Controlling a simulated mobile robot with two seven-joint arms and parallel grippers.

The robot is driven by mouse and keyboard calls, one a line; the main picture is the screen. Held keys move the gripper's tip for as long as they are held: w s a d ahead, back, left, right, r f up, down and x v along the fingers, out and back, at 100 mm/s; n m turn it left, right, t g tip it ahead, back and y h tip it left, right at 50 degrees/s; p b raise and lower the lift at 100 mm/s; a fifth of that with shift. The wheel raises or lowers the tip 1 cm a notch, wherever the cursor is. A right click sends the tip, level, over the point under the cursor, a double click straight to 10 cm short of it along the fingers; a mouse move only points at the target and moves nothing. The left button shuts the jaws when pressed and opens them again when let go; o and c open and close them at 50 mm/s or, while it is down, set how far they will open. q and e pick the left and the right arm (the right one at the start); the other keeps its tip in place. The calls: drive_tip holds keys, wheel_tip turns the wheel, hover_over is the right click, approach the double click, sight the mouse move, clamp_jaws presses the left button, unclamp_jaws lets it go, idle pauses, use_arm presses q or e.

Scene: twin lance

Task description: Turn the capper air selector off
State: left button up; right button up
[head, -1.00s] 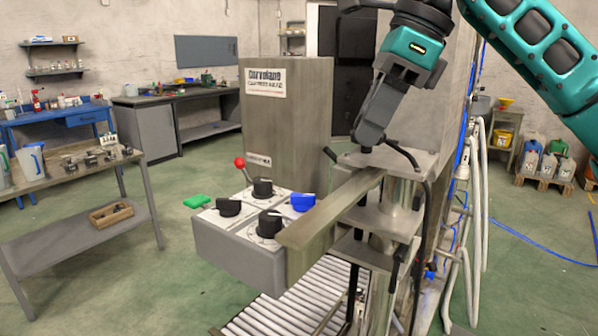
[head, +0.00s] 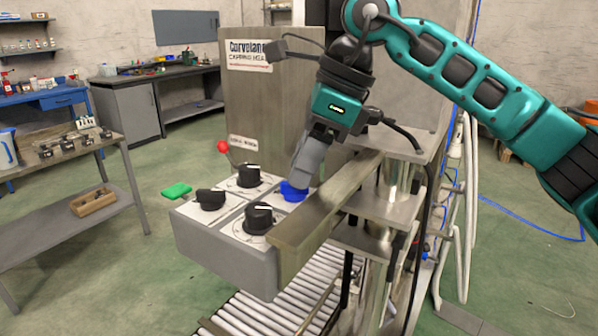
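A grey control box (head: 224,251) stands in front of the steel capping machine (head: 245,105). Its top carries a blue knob (head: 291,193) at the back right and black knobs at the left (head: 210,199), back (head: 249,176) and front (head: 258,218). The labels are too small to read, so I cannot tell which is the capper air selector. My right gripper (head: 300,186) points down at the blue knob, its fingertips at or just above it. The fingers are seen side-on and overlap; I cannot tell whether they grip the knob. My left gripper is not in view.
A steel bar (head: 325,210) runs close along the right of the control box. A red-balled lever (head: 223,147) rises behind the knobs, and a green piece (head: 176,191) sits at the left edge. A roller conveyor (head: 260,315) lies below.

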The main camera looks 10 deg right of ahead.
drive_tip(key=shift+x, duration=1)
clamp_jaws()
